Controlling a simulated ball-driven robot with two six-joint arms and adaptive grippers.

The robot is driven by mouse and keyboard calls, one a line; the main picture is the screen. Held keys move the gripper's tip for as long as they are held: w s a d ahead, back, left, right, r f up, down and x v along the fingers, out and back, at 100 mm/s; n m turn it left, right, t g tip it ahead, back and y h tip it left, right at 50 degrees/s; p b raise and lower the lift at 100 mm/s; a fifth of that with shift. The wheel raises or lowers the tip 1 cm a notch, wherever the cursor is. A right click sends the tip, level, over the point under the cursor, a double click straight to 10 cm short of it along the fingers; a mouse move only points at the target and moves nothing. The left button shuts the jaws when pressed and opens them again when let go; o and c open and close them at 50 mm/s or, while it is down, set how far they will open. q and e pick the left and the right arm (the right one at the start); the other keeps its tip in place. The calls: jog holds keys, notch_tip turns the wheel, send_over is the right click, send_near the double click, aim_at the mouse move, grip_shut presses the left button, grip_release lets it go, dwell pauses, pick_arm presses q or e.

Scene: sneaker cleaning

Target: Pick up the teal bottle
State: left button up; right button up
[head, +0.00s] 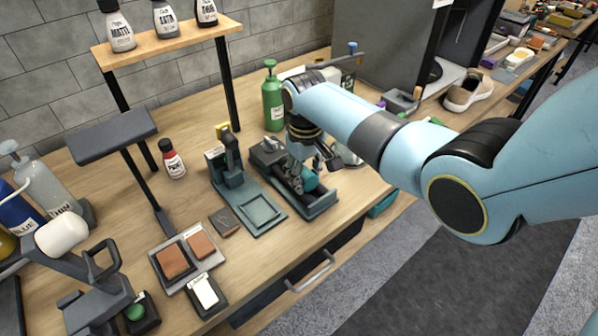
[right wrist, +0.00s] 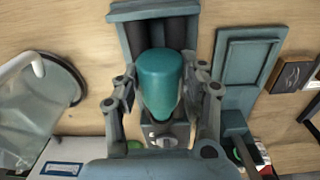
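The teal bottle (right wrist: 160,85) is in the middle of the right wrist view, its rounded end toward the camera. It rests at a grey-green holder with dark rollers (right wrist: 120,14). In the head view the bottle (head: 308,179) is partly hidden by my right gripper (head: 306,182), which points down over the holder (head: 318,207). In the right wrist view the two fingers of my right gripper (right wrist: 160,90) stand on either side of the bottle, very close to it. Whether they press on it cannot be told. My left gripper is not in view.
A green pump bottle (head: 272,100) stands behind the holder. A grey-green stand (head: 262,217) is just left of it. A beige shoe (head: 468,92) sits at the back right.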

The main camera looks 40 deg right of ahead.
jog(key=c, duration=0.6)
jog(key=shift+r, duration=0.1)
jog(key=shift+c, duration=0.2)
